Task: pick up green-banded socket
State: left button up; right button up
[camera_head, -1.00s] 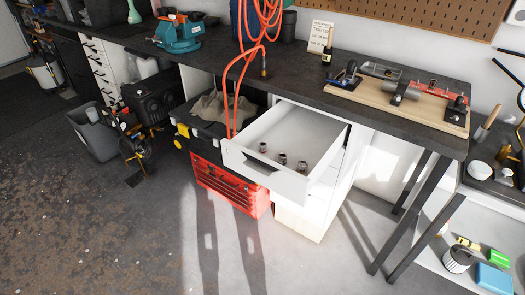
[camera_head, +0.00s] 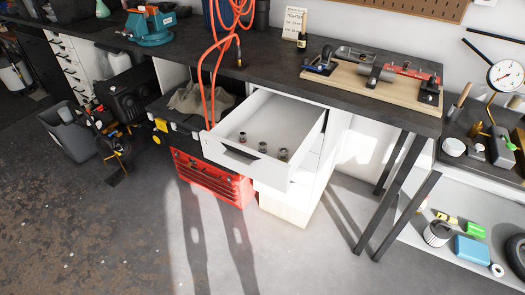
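Three small metal sockets stand apart in the open white drawer (camera_head: 290,112). The left socket (camera_head: 242,137) is near the drawer's left side, the middle socket (camera_head: 262,147) is near the front panel, and the right socket (camera_head: 283,154) is near the front right corner. They are too small for me to tell which one has a green band. Neither of my grippers is in view.
The dark workbench (camera_head: 290,70) runs above and behind the drawer. A red toolbox (camera_head: 210,180) stands below left. An orange hose (camera_head: 206,90) hangs beside the drawer's left side. Table legs (camera_head: 400,190) stand to the right. The floor in front is clear.

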aim_at(406, 65)
jog(key=i+l+z, duration=0.2)
jog(key=i+z, duration=0.65)
jog(key=z, duration=0.15)
jog(key=l+u, duration=0.5)
jog(key=l, duration=0.8)
jog(key=k, duration=0.05)
